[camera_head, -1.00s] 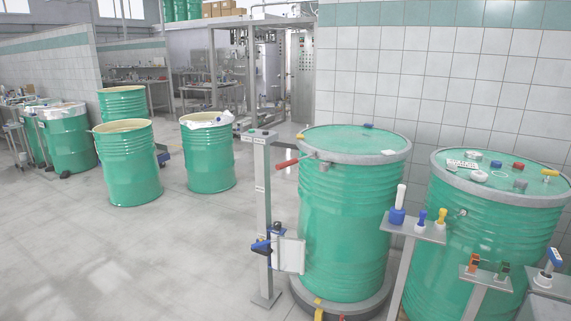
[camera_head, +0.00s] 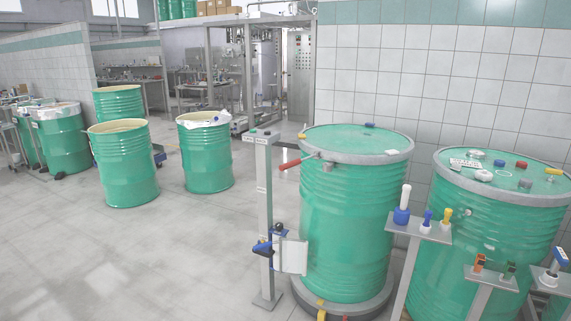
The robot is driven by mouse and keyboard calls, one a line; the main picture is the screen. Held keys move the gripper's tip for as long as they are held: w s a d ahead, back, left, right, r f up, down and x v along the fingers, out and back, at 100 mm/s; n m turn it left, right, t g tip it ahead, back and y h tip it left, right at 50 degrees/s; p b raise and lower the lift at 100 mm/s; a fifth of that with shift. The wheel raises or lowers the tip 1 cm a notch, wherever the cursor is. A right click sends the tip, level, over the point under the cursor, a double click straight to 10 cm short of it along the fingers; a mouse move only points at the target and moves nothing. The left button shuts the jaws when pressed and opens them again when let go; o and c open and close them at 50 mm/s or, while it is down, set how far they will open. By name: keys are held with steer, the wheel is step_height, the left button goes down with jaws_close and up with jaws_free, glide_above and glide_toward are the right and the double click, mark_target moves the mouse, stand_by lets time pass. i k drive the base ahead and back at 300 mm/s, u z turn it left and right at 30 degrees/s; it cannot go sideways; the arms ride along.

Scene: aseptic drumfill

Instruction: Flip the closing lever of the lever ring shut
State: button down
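A green drum (camera_head: 345,225) stands at the centre right on a dark round base. A grey lever ring (camera_head: 395,158) runs around the rim of its green lid (camera_head: 355,137). The closing lever (camera_head: 294,164), with a red grip, sticks out to the left from the ring's near left side, apart from the drum wall. A second drum (camera_head: 490,230) with a grey ring (camera_head: 500,197) stands to its right. My gripper is not in view.
A grey post (camera_head: 264,220) with a blue device and a white sheet stands just left of the drum, near the lever. Stands with coloured tools (camera_head: 420,232) stand at the front right. Open drums (camera_head: 124,165) stand at the left. The floor between is clear.

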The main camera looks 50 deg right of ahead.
mark_target(290, 164)
steer(key=u, duration=0.05)
steer(key=i, duration=1)
steer(key=z, duration=0.05)
